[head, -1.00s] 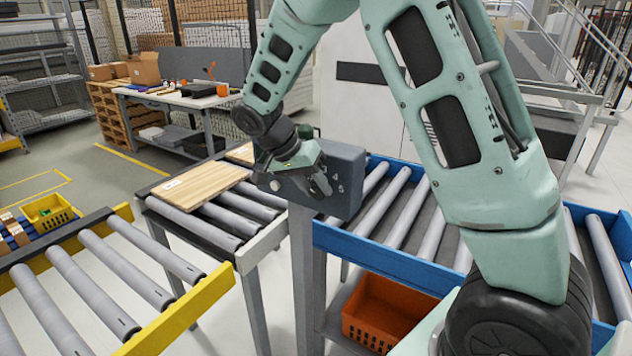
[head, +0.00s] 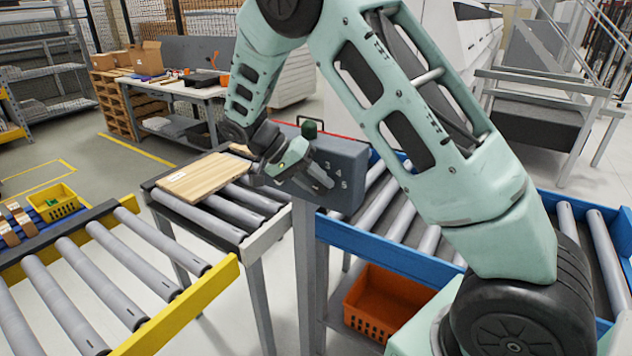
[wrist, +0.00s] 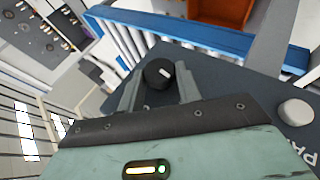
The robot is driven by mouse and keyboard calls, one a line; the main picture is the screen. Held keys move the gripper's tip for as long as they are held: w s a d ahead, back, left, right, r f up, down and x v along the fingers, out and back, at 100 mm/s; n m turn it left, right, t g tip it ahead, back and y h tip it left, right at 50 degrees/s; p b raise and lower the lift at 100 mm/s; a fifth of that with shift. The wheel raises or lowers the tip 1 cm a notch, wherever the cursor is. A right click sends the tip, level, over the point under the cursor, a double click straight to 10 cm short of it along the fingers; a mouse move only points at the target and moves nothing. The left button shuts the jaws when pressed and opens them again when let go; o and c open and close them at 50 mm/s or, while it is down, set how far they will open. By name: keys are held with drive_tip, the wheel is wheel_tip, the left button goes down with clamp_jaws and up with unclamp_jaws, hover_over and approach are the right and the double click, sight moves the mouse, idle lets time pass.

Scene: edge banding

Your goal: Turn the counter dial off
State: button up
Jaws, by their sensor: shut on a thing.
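The counter dial (wrist: 157,73) is a black round knob with a white pointer mark, seen in the wrist view. It sits on a dark grey counter box (wrist: 225,95), which also shows in the head view (head: 346,160). My gripper (wrist: 157,88) is shut on the dial, with one finger on each side of it. In the head view my gripper (head: 318,176) is at the front face of the box and hides the dial. The numerals 3, 4 and 5 show on the face to the right of my gripper.
A pale round button (wrist: 296,112) is on the box face. A wooden board (head: 203,176) lies on the rollers to the left. Blue-framed rollers (head: 390,225) are to the right, above an orange crate (head: 385,302). A yellow-edged conveyor (head: 185,310) is at front left.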

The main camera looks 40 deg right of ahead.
drive_tip(key=o, duration=1)
drive_tip(key=shift+w, duration=0.1)
drive_tip(key=b+v, duration=0.4)
drive_tip(key=v, duration=1.3)
drive_tip(key=shift+a+r, duration=0.15)
